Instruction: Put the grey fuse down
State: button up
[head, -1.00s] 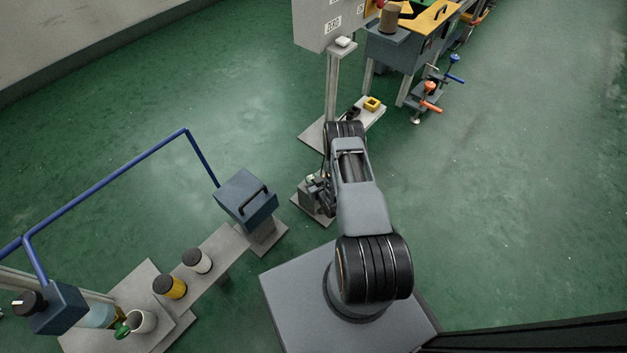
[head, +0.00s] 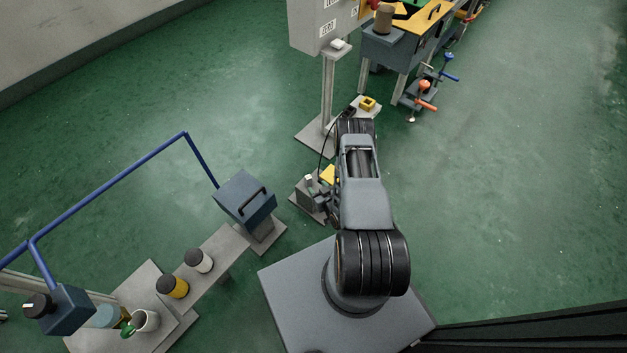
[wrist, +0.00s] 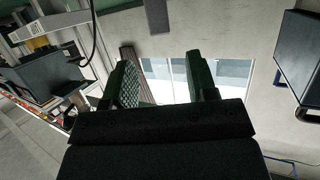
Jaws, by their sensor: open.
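My gripper (wrist: 158,65) is open in the wrist view, with two dark ridged fingers apart. Nothing shows between them except the pale wall and a window behind. In the head view my arm hides most of the gripper. I cannot make out the grey fuse for certain in either view. A small grey stand (head: 311,203) is just left of my arm in the head view. A small pale piece (head: 309,179) shows at its top, too small to name, and a yellow patch (head: 328,175) shows beside it.
A grey control box (head: 318,25) stands on a post beyond my arm. A small shelf with a yellow square piece (head: 367,103) is beside it. A blue-grey box with a handle (head: 246,196) stands left. Green floor is clear right.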

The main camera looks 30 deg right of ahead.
jog(key=v, duration=0.4)
jog(key=w+d+r+n+g, duration=0.2)
jog(key=w+d+r+g, duration=0.1)
jog(key=w+r, duration=0.75)
notch_tip(320, 180, up, 14)
jog(key=a+g+h, duration=0.2)
jog(key=a+g, duration=0.1)
jog(key=s+a+r+g, duration=0.1)
jog(key=s+a+r, duration=0.2)
jog(key=s+r, duration=0.3)
jog(key=s+a+r+m+g+y, duration=0.1)
jog(key=s+a+r+g, duration=0.1)
jog(key=s+a+r, duration=0.2)
jog(key=s+a+r+m+g, duration=0.1)
jog(key=s+a+r+g, duration=0.1)
jog(key=s+r, duration=0.7)
jog(key=shift+s+a+y+p, duration=0.3)
jog(key=shift+s+a+p, duration=0.15)
jog(key=shift+s+a, duration=0.3)
jog(key=shift+r, duration=0.15)
